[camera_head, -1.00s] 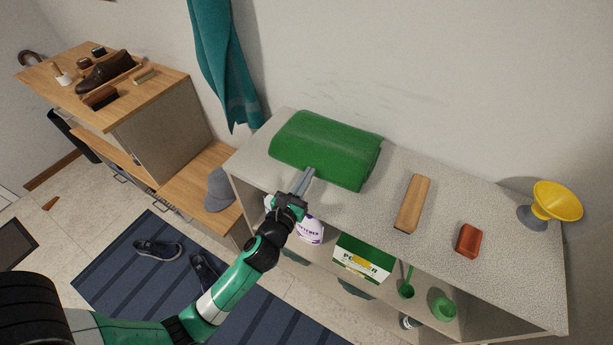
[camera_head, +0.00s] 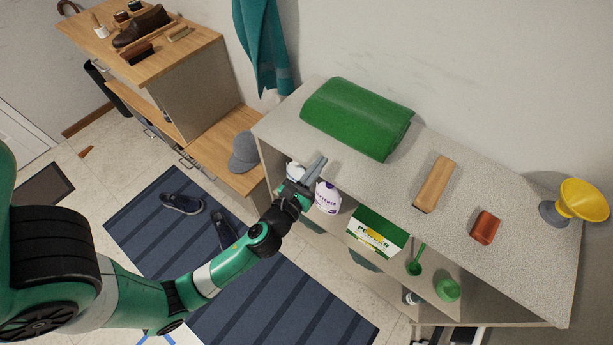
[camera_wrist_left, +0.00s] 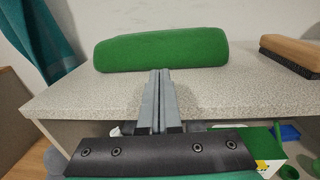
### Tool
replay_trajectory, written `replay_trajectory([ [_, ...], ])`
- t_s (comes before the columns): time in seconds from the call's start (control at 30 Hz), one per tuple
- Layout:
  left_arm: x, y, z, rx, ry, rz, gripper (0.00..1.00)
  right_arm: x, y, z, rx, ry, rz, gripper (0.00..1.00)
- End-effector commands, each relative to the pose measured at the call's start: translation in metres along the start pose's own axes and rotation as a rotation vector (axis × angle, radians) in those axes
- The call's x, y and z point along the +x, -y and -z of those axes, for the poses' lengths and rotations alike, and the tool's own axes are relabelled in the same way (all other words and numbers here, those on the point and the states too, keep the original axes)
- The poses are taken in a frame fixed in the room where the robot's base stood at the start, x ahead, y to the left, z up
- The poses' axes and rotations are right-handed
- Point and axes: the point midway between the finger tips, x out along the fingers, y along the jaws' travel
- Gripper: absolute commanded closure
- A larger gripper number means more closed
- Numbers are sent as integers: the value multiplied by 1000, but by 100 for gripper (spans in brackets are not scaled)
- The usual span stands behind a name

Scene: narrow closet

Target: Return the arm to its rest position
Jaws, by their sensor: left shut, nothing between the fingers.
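My left arm (camera_head: 215,272) is green and black and comes in from the lower left. My left gripper (camera_head: 317,168) is shut and empty, in front of the shelf unit's front edge. In the left wrist view its grey fingers (camera_wrist_left: 160,85) are together and point toward a green rolled towel or cushion (camera_wrist_left: 160,48). That green thing (camera_head: 357,117) lies on the speckled top (camera_head: 395,175) of the shelf unit, apart from the fingertips. My right gripper is in neither view.
A wooden brush (camera_head: 434,184), a red block (camera_head: 485,227) and a yellow scale-like bowl (camera_head: 583,199) stand on the top. A white bottle (camera_head: 327,198) and green-white box (camera_head: 377,232) sit below. A grey cap (camera_head: 244,152) lies left. The striped rug (camera_head: 150,225) has shoes on it.

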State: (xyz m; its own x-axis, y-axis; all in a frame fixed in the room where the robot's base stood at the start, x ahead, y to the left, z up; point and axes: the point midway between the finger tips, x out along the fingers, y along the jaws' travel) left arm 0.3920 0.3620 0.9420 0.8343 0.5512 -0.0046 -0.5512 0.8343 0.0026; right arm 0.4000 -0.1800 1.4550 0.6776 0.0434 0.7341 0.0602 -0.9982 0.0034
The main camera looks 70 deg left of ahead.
Motion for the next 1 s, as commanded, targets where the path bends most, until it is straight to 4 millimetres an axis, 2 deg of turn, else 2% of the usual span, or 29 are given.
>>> replay_trajectory([
  [0.03,-14,1,1,2,-1,5,100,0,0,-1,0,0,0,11],
  [0.1,-29,1,1,2,-2,5,100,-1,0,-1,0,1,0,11],
  [0.3,-52,0,0,0,1,1,100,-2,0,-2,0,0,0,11],
  [0.77,-52,2,-2,-3,6,3,100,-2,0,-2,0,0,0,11],
  [0.87,-40,12,-23,-32,55,11,100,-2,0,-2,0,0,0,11],
  [0.97,-17,32,-74,-102,166,25,100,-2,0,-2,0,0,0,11],
  [1.0,-8,42,-104,-155,223,37,100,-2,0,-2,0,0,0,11],
])
